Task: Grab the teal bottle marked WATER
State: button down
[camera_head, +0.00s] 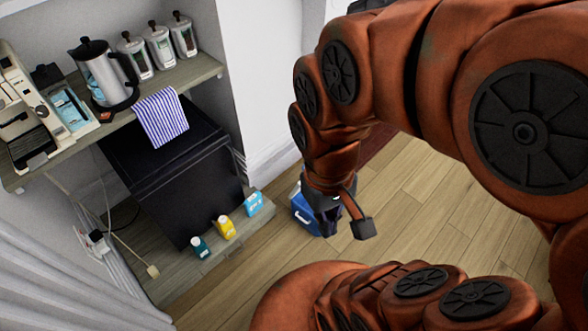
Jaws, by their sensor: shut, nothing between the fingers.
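My gripper (346,227) hangs over the floor to the right of the shelf, well apart from the bottle. It is shut and holds nothing. The arm partly hides the fingers' surroundings.
A yellow bottle (223,228) and a light blue carton (253,204) stand right of the teal bottle. A black fridge (185,180) is behind them. A blue box (304,214) is on the floor by my gripper. The upper shelf (200,72) holds a kettle (104,72) and canisters.

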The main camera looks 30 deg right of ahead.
aim_at(198, 245)
jog(key=u, duration=0.65)
jog(key=i, duration=1)
jog(key=z, duration=0.8)
jog(key=k, duration=0.7)
jog(key=u, duration=0.75)
